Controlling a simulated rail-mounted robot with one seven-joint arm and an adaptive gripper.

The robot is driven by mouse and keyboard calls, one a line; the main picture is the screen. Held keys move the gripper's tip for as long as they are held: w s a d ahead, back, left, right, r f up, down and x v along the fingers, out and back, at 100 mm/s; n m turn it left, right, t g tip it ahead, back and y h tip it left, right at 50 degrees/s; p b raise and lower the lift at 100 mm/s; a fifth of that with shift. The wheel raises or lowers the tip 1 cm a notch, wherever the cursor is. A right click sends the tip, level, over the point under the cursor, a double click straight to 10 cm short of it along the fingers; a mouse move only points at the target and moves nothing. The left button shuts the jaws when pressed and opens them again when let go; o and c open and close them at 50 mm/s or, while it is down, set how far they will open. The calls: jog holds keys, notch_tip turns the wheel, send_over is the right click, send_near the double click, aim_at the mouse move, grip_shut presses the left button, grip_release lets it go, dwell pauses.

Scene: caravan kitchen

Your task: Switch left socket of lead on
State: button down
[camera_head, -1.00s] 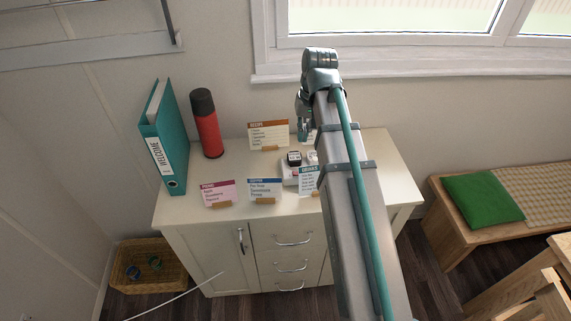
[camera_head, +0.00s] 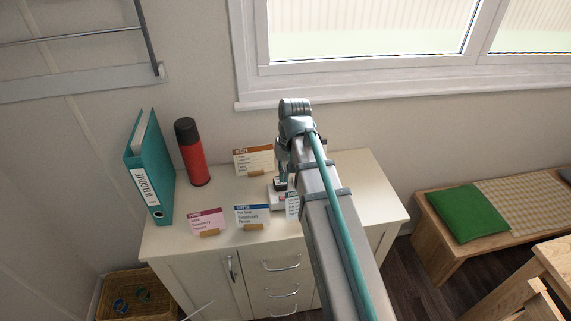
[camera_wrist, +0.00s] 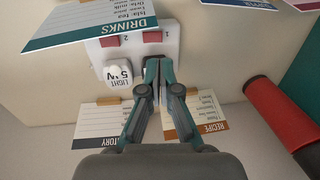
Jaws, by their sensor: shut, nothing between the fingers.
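The white socket lead (camera_head: 277,199) lies on the cabinet top, partly hidden by my arm in the head view. In the wrist view the lead (camera_wrist: 133,54) has two red switches, marked 2 and 1: switch 2 (camera_wrist: 110,42) on the left and switch 1 (camera_wrist: 152,37) on the right. A white plug (camera_wrist: 117,76) marked "LIGHT 5W" sits below switch 2. My gripper (camera_wrist: 157,62) is shut and empty, its tips pointing at the lead just below switch 1; I cannot tell whether they touch. In the head view my gripper (camera_head: 281,184) is over the lead.
A drinks card (camera_wrist: 140,20) stands close by the switches. A recipe card (camera_head: 254,161), a pink card (camera_head: 207,219) and a blue card (camera_head: 252,214) stand around the lead. A red flask (camera_head: 196,158) and teal binder (camera_head: 150,172) stand left. The cabinet top's right side is clear.

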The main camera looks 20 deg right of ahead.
aim_at(280, 197)
jog(key=shift+a+f+p, duration=0.15)
jog(key=shift+f+p, duration=0.1)
jog(key=shift+f, duration=1.05)
jog(key=shift+a+f+p, duration=0.2)
jog(key=shift+f+p, duration=0.05)
jog(key=shift+f, duration=1.05)
jog(key=shift+a+f+p, duration=0.15)
jog(key=shift+f+p, duration=0.1)
jog(key=shift+f, duration=1.05)
